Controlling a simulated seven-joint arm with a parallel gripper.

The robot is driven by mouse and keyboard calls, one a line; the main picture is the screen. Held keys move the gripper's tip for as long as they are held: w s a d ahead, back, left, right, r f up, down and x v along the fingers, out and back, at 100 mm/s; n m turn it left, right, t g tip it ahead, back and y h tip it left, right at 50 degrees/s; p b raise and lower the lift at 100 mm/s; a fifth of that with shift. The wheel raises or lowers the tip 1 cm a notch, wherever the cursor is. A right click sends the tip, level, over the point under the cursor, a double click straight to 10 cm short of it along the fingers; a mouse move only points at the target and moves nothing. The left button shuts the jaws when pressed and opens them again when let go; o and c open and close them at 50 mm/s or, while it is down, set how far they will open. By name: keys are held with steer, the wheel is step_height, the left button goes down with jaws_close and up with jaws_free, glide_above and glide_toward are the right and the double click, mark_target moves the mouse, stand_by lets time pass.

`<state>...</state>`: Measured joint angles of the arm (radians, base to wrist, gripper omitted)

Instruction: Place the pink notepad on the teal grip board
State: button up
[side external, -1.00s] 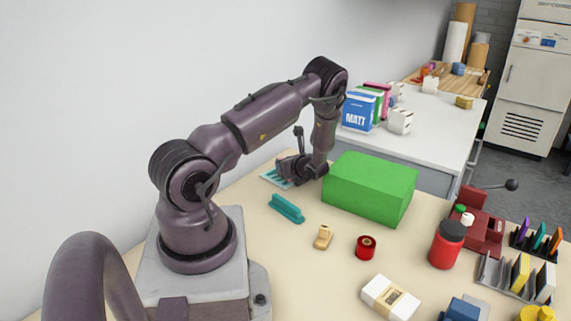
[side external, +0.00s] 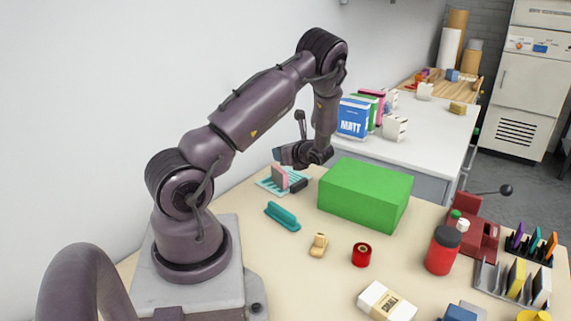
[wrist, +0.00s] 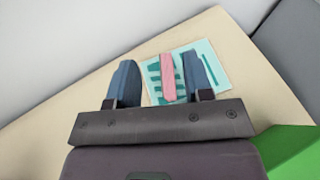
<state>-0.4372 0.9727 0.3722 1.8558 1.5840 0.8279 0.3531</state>
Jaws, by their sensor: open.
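The pink notepad (side external: 279,178) stands on edge on the teal grip board (side external: 264,186) at the back of the table. In the wrist view the notepad (wrist: 168,80) shows as a narrow pink strip over the striped board (wrist: 211,62). My gripper (side external: 288,169) is open just above the board, its jaws apart on either side of the notepad. In the wrist view the two blue-grey fingers (wrist: 158,62) flank it with gaps on both sides. Part of the board is hidden by the notepad and fingers.
A large green block (side external: 365,192) stands close right of my gripper. A teal handle-shaped piece (side external: 283,216), a small wooden piece (side external: 318,245) and a red roll (side external: 361,254) lie in front. A red jar (side external: 443,250) is further right. The wall runs along the left.

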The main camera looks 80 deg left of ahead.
steer(key=w+d+r+n+t+h, duration=0.25)
steer(key=d+r+n, duration=0.25)
steer(key=d+r, duration=0.35)
steer(key=w+d+r+n+t+h, duration=0.1)
steer(key=w+d+r+n+h, duration=0.2)
steer(key=d+r, duration=0.5)
steer(key=s+d+r+n+t+h, duration=0.2)
steer(key=d, duration=0.6)
steer(key=s+d+r+n+t+h, duration=0.1)
steer(key=s+d+r+t+h, duration=0.1)
steer(key=d, duration=0.6)
steer(key=s+d+r+n+t+h, duration=0.2)
steer(key=s+d+r+t+h, duration=0.1)
steer(key=d, duration=0.5)
steer(key=shift+s+d+r+n, duration=0.2)
steer(key=shift+s+d+n, duration=0.1)
steer(key=shift+s, duration=0.35)
